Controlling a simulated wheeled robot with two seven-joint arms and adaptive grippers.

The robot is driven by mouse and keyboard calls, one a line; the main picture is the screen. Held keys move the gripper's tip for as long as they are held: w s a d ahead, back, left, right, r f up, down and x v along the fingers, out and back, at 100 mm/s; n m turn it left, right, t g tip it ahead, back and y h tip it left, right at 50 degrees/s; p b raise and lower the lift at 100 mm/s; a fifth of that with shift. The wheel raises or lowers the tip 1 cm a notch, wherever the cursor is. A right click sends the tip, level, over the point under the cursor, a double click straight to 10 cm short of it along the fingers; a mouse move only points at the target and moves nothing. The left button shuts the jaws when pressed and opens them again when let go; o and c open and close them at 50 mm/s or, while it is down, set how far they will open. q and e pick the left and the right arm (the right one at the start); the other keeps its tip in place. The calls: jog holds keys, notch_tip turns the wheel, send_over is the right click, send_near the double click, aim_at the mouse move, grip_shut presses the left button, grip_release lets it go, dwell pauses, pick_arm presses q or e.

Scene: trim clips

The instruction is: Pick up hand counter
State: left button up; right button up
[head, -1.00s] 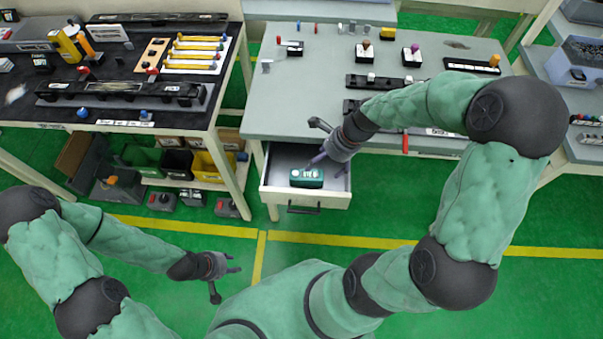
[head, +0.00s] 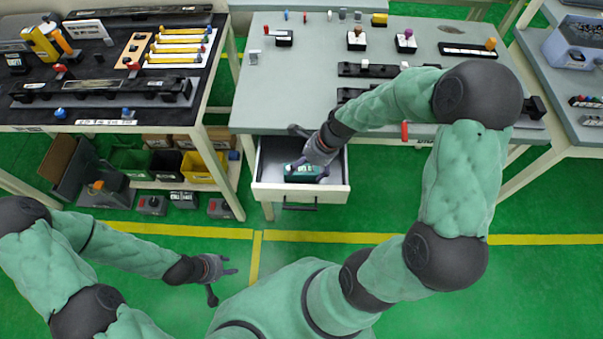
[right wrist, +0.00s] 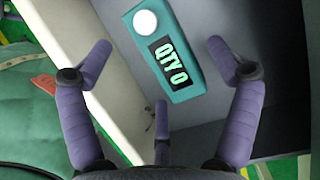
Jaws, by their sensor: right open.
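The hand counter (head: 303,172) is a teal box lying in the open drawer, partly covered by my right gripper in the head view. My right gripper (head: 311,169) is over the drawer at the counter. Its purple fingers (right wrist: 160,62) are spread wide, with the counter ahead between them; contact cannot be made out. My left gripper (head: 226,273) is empty, fingers apart, above the green floor at lower left.
The floor before the drawer is clear.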

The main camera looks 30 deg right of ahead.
aim_at(302, 172)
jog(key=b+x, duration=0.1)
jog(key=x, duration=0.2)
jog(key=shift+a+f, duration=0.1)
jog(key=shift+f, duration=0.1)
jog(key=c, duration=1.4)
jog(key=shift+o, duration=0.2)
jog(key=shift+r, duration=0.15)
